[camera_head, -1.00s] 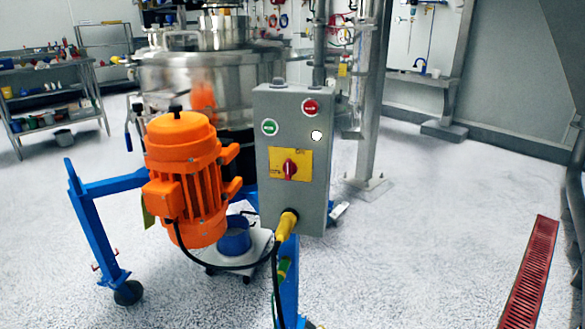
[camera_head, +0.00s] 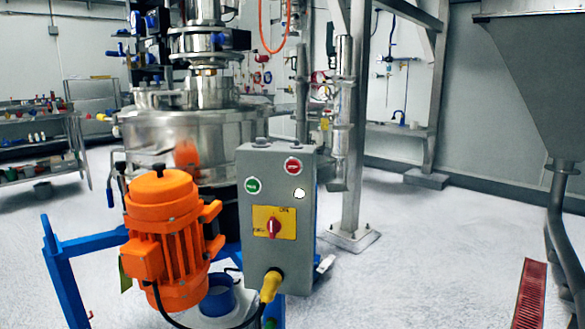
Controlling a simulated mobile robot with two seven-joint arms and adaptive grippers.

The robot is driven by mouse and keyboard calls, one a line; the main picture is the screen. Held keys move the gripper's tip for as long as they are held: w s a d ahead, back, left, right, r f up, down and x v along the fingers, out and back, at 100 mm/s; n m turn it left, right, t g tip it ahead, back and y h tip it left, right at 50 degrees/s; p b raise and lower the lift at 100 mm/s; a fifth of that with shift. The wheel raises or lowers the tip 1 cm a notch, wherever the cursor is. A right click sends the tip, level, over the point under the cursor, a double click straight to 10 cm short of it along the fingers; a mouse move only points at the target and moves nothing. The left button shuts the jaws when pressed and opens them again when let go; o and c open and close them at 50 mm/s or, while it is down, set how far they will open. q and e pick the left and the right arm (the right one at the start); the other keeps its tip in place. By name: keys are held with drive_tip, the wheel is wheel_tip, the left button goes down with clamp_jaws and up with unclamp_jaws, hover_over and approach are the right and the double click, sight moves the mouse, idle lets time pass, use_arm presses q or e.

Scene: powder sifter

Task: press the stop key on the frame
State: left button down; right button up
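A grey control box (camera_head: 277,236) stands upright on the blue frame (camera_head: 66,276), a little left of the middle of the view. Near its top right is a round red key (camera_head: 293,166), with a green key (camera_head: 252,185) to its left. A small white round light (camera_head: 299,193) sits below the red key. A red rotary switch (camera_head: 273,227) is on a yellow plate lower down. The lettering on the keys is too small to read surely. Nothing covers the box's face. Neither gripper shows in this view.
An orange motor (camera_head: 171,241) stands close left of the box. The steel sifter (camera_head: 170,140) is behind it, and a steel post (camera_head: 355,130) behind right. A yellow plug with a cable (camera_head: 270,286) hangs at the box's bottom.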

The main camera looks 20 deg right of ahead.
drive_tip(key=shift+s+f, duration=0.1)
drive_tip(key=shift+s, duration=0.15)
